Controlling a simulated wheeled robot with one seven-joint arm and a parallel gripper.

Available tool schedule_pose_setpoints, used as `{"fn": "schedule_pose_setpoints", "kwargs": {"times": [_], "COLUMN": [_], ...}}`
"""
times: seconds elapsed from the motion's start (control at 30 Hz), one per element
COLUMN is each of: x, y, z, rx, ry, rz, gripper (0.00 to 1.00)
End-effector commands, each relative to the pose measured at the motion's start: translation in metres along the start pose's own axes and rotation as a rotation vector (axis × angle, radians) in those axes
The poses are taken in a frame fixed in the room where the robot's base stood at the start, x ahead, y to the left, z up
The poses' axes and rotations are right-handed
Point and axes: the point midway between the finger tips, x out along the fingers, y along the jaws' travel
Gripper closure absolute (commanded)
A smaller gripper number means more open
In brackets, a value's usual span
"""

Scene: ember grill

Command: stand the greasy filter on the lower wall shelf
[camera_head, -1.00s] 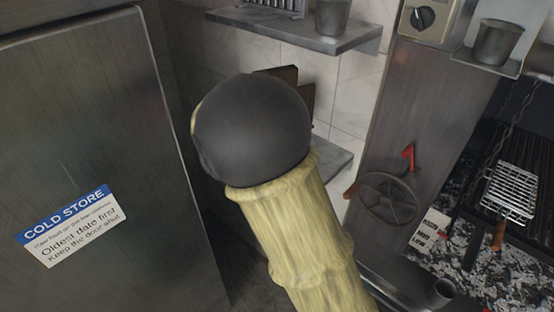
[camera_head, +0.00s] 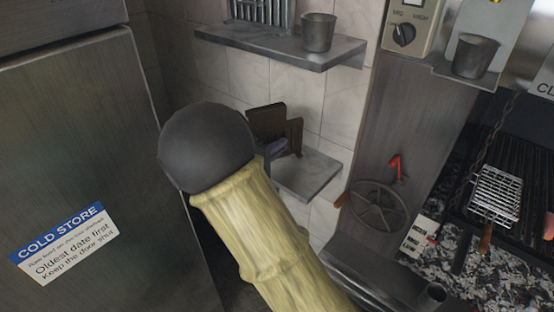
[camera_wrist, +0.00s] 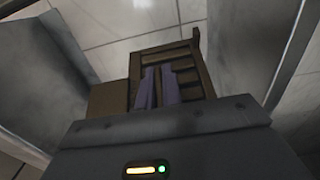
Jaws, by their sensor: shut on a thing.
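The greasy filter (camera_head: 294,135) is a dark brown slatted frame, held upright at the lower wall shelf (camera_head: 318,180). In the wrist view the filter (camera_wrist: 185,65) stands beyond my gripper (camera_wrist: 160,88), whose purple fingers are shut on it. A plain brown panel (camera_head: 266,117) shows beside the slats; I cannot tell whether it is part of the filter. In the head view my gripper (camera_head: 275,149) is largely hidden behind my dark round wrist. The filter's lower edge appears over the shelf's left part; whether they touch is unclear.
The upper wall shelf (camera_head: 290,50) holds a metal cup (camera_head: 319,32) and a metal rack (camera_head: 262,12). The cold store door (camera_head: 90,150) is on the left. A handwheel (camera_head: 378,207) and the grill (camera_head: 470,240) are on the right. The lower shelf's right part is bare.

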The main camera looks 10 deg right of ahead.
Motion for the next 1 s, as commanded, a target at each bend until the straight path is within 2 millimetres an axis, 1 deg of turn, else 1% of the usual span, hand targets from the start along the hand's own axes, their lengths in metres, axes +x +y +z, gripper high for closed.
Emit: {"fn": "schedule_pose_setpoints", "kwargs": {"times": [0.13,0.3,0.4,0.87,0.9,0.97,1.0], "x": [-0.001,-0.001,-0.002,-0.002,-0.002,-0.002,-0.002], "y": [-0.008,-0.029,-0.037,-0.044,-0.043,-0.043,-0.043], "z": [-0.001,-0.001,-0.001,-0.001,-0.001,-0.001,-0.001], "rx": [-0.004,-0.004,-0.002,0.002,0.0,0.0,0.0], "ry": [0.002,0.003,0.003,0.003,0.004,0.004,0.004], "rz": [0.001,0.002,0.002,0.001,0.0,0.0,0.0], "gripper": [1.0,1.0,1.0,1.0,0.85,0.73,0.71]}}
